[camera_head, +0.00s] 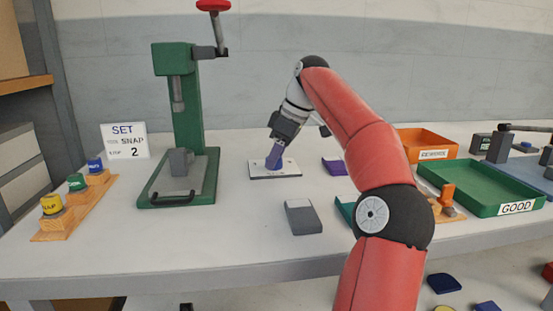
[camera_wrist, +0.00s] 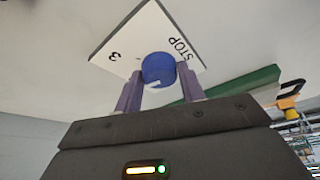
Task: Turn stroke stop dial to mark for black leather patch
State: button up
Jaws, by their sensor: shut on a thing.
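The stroke stop dial (camera_wrist: 158,66) is a round blue knob with a small white mark near its lower edge. It sits on a white plate (camera_wrist: 124,38) that carries the word STOP and a numeral 3; other marks are hidden or unreadable. My gripper (camera_wrist: 160,77) is shut on the dial, a purple finger on each side. In the head view my gripper (camera_head: 274,162) reaches down to the white plate (camera_head: 291,172) right of the green press (camera_head: 188,115), covering most of the dial. A white card (camera_head: 124,141) reads SET, SNAP and 2. I cannot pick out a black leather patch.
A wooden rack (camera_head: 72,212) with yellow, green and blue-topped pieces stands at the left. A grey block (camera_head: 303,217) and a purple piece (camera_head: 334,167) lie near the plate. A green GOOD tray (camera_head: 480,190) and an orange tray (camera_head: 425,143) stand at the right.

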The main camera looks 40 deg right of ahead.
jog(key=m+h+b, duration=0.1)
jog(key=m, duration=0.1)
jog(key=m+h, duration=0.1)
jog(key=m, duration=0.2)
jog(key=shift+a+m+t+b, duration=0.2)
jog(key=shift+m+t+b, duration=0.1)
jog(key=shift+t+b, duration=0.1)
jog(key=shift+m+h+p, duration=0.45)
jog(key=shift+m+h, duration=0.45)
jog(key=shift+m, duration=1.2)
jog(key=o, duration=1)
jog(key=shift+c, duration=0.2)
jog(key=shift+r, duration=0.1)
